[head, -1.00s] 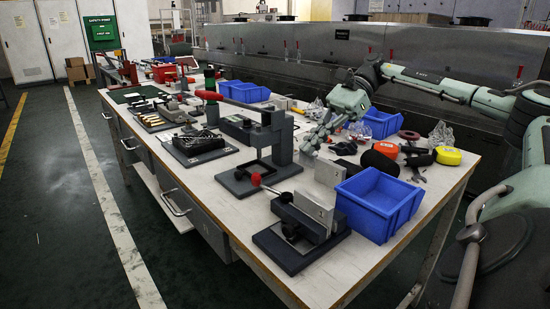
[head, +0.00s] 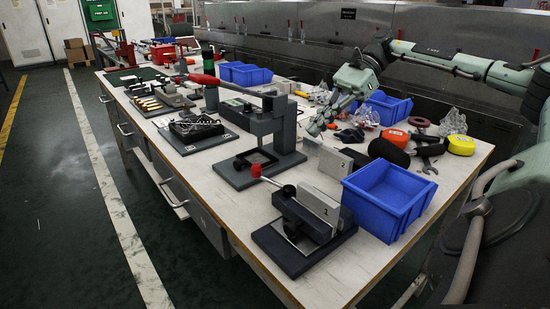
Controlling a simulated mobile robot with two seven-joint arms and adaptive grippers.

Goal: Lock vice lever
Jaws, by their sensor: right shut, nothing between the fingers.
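The vice (head: 290,241) sits at the near end of the workbench, on a dark base plate. Its lever (head: 256,171) ends in a red ball and stands up at the left of the vice. A light plate marked 2 (head: 318,203) stands upright at the vice. My right gripper (head: 315,130) is shut and empty. It is above the bench, behind the vice and to the right of the press, well apart from the lever. My left gripper is not in view.
A grey press (head: 272,122) with a red handle stands behind the vice. A blue bin (head: 388,198) is right of the vice; another plate (head: 334,161) stands behind it.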

